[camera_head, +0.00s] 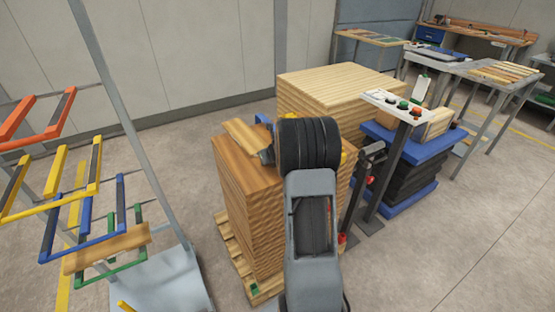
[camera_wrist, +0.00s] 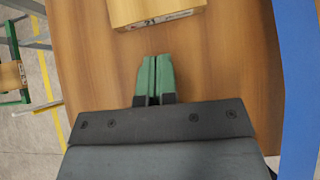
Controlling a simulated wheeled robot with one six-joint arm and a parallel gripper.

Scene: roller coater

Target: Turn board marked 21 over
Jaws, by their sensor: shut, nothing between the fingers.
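A pale board (camera_head: 243,135) lies on top of the tall brown stack of boards (camera_head: 240,163). In the wrist view the board (camera_wrist: 155,12) is at the top edge, cut off by the frame, with markings on its near edge too small to read. I cannot tell whether it is marked 21. My gripper (camera_wrist: 155,77) has its green fingers together and empty, over the bare brown top of the stack (camera_wrist: 220,70), short of the board. In the head view my arm hides most of the gripper.
A rack with coloured arms stands left; a wooden board (camera_head: 107,247) rests on its lower arms. A blue bar (camera_wrist: 297,90) runs along the right of the wrist view. Behind are a paler stack (camera_head: 340,82) and a button panel (camera_head: 398,106).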

